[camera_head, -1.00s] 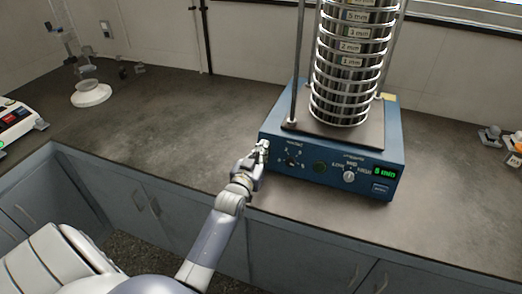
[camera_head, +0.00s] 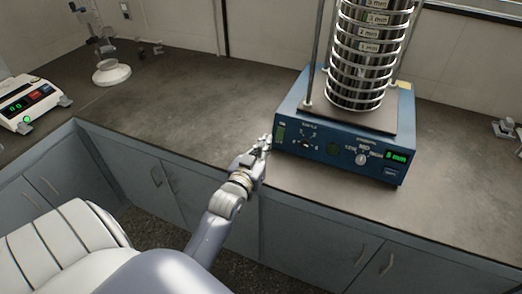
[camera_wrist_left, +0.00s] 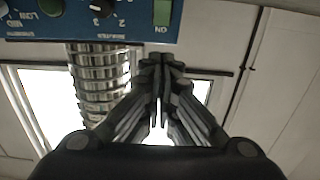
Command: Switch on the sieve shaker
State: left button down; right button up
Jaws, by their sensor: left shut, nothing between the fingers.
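The blue sieve shaker (camera_head: 340,155) stands on the counter with a tall stack of metal sieves (camera_head: 362,70) on top. My left gripper (camera_head: 266,143) is shut and empty, just left of and in front of the switch. In the left wrist view the closed fingertips (camera_wrist_left: 161,62) point toward the panel, and the green switch (camera_wrist_left: 162,12) shows beyond them with ON lettering beside it. A gap appears between fingertips and switch. My right gripper is out of view.
A white balance (camera_head: 28,103) with a lit display stands at the far left. A white-based stand (camera_head: 111,73) is at the back left. Small items (camera_head: 505,128) lie at the right edge. The counter (camera_head: 190,95) left of the shaker is clear.

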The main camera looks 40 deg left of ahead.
pick_arm(q)
jog(key=v, duration=0.2)
jog(key=shift+s+d+r, duration=0.1)
jog(key=shift+s+r, duration=0.2)
jog(key=shift+s, duration=0.05)
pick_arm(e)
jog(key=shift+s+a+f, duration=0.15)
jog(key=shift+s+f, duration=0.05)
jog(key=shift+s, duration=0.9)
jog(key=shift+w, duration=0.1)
